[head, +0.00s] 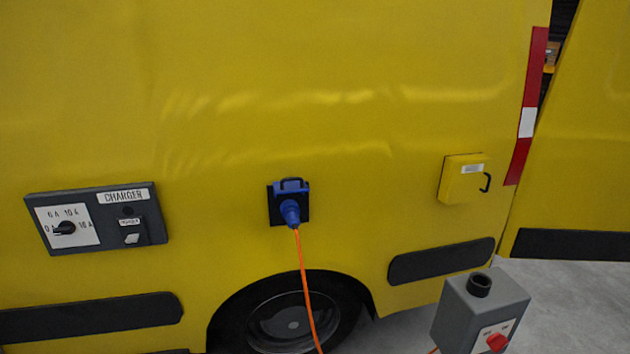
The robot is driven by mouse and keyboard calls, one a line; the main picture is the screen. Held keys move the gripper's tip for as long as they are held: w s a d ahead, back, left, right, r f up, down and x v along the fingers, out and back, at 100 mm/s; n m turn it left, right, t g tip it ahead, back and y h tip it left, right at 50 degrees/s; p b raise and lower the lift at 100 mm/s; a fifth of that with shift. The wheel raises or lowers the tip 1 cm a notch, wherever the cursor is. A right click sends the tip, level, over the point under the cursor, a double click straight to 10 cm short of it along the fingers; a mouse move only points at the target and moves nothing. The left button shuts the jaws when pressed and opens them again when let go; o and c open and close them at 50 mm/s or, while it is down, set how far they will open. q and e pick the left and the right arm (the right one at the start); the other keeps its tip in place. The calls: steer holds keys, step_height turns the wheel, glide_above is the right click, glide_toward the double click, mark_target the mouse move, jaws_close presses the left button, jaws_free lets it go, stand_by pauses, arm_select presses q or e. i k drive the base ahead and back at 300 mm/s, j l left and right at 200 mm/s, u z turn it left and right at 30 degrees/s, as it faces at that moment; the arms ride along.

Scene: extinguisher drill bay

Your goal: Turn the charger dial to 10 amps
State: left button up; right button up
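The charger panel (105,192) is a dark grey plate on the side of the yellow van, at the left of the head view. Its dial (65,228) is a black knob on a white square face marked 0 A, 6 A, 10 A and 16 A. The knob's narrow end seems to point left, toward the 0 A mark, though it is small in the picture. A small labelled switch (132,238) with a pale rocker sits on the panel's right part, under a dark round lamp or button. Neither of my grippers is in view.
A blue plug (290,212) sits in a socket on the van, with an orange cable (306,285) hanging past the wheel (285,320). A yellow box (461,178) with a black handle is farther right. A grey box (480,312) with a red knob stands front right.

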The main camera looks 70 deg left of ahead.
mark_target(66, 227)
steer(key=u, duration=3.85)
